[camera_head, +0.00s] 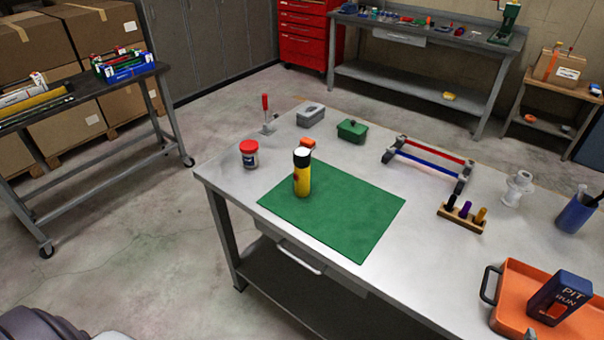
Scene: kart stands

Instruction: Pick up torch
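The torch (302,175) is yellow with a black collar and a pale top. It stands upright on the green mat (345,222), near the mat's back left part, on the metal workbench (236,186). Nothing touches it. Neither of my grippers shows in the head view. A dark rounded part at the bottom left corner looks like part of my own body.
A red-lidded jar (249,154) and an orange block (308,142) stand near the torch. A green box (352,131), a red and blue rack (430,162) and an orange tray (575,327) are further right. Open floor lies left of the bench.

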